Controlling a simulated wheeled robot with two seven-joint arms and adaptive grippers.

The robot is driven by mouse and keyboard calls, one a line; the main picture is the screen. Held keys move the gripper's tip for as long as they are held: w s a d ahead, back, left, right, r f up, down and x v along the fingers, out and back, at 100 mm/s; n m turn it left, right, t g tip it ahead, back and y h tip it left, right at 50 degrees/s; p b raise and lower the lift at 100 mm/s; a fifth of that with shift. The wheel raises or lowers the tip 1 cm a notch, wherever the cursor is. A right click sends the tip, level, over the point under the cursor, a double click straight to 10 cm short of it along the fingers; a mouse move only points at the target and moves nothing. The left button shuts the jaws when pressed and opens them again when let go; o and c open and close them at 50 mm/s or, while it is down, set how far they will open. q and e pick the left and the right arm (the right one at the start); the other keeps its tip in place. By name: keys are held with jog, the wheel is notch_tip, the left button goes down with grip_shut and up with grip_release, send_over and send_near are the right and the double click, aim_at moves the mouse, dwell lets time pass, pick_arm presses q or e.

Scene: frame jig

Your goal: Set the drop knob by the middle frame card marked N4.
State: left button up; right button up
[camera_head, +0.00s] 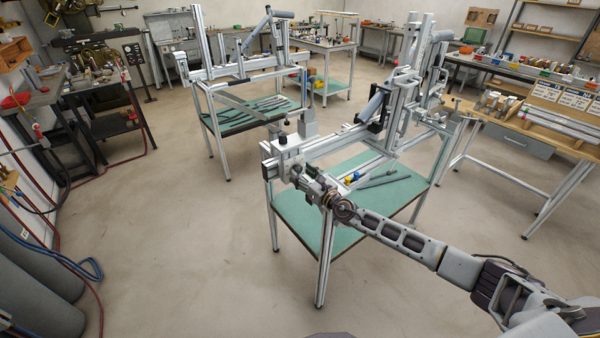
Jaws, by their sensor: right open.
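The frame jig (345,140) is an aluminium-profile frame standing on a green-shelved stand. A pale block (291,155) with a dark top piece sits at its near left corner. I cannot tell for sure which part is the drop knob. My right arm reaches in from the lower right, and my right gripper (297,176) is at that corner, just below and right of the block. It is open; I cannot tell whether it touches anything. Several white cards (575,98) stand on a wooden board at the right; their marks are too small to read. My left gripper is not in view.
The green lower shelf (300,212) holds dark bars and small yellow and blue pieces. A second similar jig (235,70) stands behind to the left. A workbench (530,135) is at the right. The floor (160,240) at left is clear, with hoses and cylinders by the wall.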

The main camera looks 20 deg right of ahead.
jog(key=shift+x, duration=0.9)
jog(key=shift+c, duration=0.4)
jog(key=c, duration=0.9)
